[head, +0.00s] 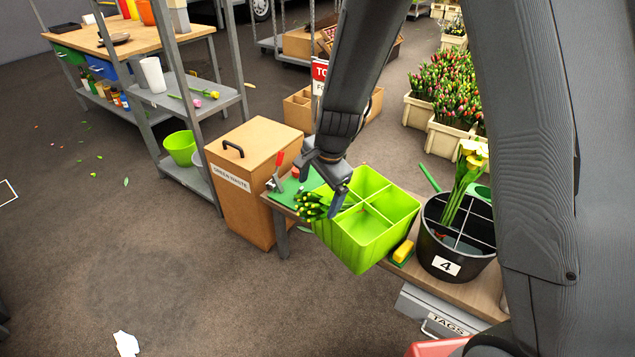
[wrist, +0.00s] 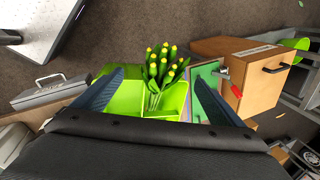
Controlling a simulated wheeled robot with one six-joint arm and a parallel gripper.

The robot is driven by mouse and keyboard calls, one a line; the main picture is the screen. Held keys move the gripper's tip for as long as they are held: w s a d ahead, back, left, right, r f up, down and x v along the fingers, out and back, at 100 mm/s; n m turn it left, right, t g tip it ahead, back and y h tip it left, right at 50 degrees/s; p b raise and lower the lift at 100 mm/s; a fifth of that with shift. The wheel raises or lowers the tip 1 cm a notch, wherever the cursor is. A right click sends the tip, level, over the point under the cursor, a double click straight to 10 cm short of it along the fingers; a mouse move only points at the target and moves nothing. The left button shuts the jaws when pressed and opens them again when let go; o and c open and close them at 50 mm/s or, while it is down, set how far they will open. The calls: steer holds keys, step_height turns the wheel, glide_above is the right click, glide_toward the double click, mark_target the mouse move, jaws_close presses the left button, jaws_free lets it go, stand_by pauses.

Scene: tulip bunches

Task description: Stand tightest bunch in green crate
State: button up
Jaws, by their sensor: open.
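The green crate (head: 368,245) stands on the low bench, split into compartments by dividers; it also shows in the wrist view (wrist: 175,97). A bunch of green stems with closed, yellow-tipped buds (head: 311,207) is at the crate's left side, its heads leaning out over the rim. In the wrist view the bunch (wrist: 163,68) fans out, its stems running down into the crate; their lower ends are hidden. My gripper (head: 335,203) is over the crate's left part, open, with the bunch showing between and beyond its fingers (wrist: 158,88). I cannot tell whether it touches the stems.
A black bucket (head: 446,266) marked 4 holds yellow flowers (head: 464,185) right of the crate. A yellow sponge (head: 402,251) lies between them. A brown waste bin (head: 255,185) stands left, beside a green mat (head: 290,188) with a red-handled tool. Tulip crates (head: 445,95) stand behind.

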mark_target(313, 192)
steer(key=shift+w+f, duration=0.3)
steer(key=shift+f, duration=0.2)
steer(key=b+x, duration=0.2)
steer(key=x, duration=0.5)
steer(key=shift+f, duration=0.1)
steer(key=c, duration=1.5)
step_height(313, 192, up, 6)
steer(key=p, duration=0.6)
steer(key=shift+f+p, duration=0.15)
steer(key=shift+p, duration=0.25)
steer(key=shift+r+p, duration=0.3)
steer(key=shift+p, duration=0.05)
steer(key=c, duration=0.3)
steer(key=shift+w+r+p, duration=0.1)
steer(key=shift+r+p, duration=0.5)
steer(key=shift+p, duration=0.15)
steer(key=shift+r+p, duration=0.35)
steer(key=shift+p, duration=0.1)
steer(key=shift+c, duration=0.8)
